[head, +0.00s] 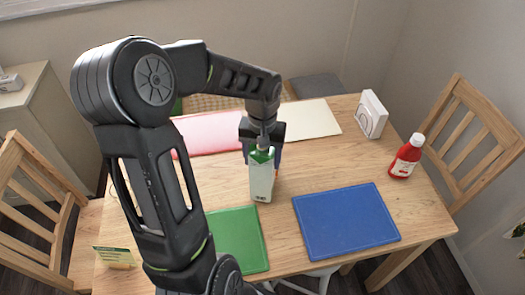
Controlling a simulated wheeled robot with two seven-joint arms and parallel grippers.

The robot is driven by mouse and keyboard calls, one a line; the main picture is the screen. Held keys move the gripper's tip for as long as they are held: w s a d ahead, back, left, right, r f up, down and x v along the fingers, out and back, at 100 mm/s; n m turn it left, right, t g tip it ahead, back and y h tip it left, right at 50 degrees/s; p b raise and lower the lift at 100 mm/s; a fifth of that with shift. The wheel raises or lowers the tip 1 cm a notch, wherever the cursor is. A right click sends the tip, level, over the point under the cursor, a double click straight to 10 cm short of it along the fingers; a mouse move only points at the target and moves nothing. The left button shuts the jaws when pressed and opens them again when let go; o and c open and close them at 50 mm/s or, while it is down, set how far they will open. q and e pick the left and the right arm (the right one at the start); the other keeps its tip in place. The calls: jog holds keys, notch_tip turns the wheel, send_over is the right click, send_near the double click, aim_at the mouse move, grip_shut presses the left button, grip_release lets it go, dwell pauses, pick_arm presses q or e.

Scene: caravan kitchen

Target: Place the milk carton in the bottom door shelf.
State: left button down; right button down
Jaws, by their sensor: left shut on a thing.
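The milk carton (261,182) is white with a green top and stands upright over the middle of the wooden table. My left gripper (262,152) is shut on its upper part, with the arm reaching in from the left. I cannot tell whether the carton's base touches the table. My right gripper is not in view. No fridge or door shelf shows in this view.
A green mat (238,240) and a blue mat (346,222) lie on the table (283,230). Pink (208,137) and cream (312,118) mats lie behind. A red bottle (406,158) and a white box (371,115) stand right. Chairs (470,140) surround the table.

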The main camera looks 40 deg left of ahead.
pick_arm(q)
jog(key=shift+w+f, duration=0.1)
jog(key=shift+f, duration=0.4)
jog(key=shift+f, duration=0.15)
jog(key=shift+c, duration=1.6)
grip_release()
notch_tip(320, 180, up, 12)
jog(key=shift+r+b, duration=0.1)
jog(key=shift+b, duration=0.45)
jog(key=shift+o, duration=0.4)
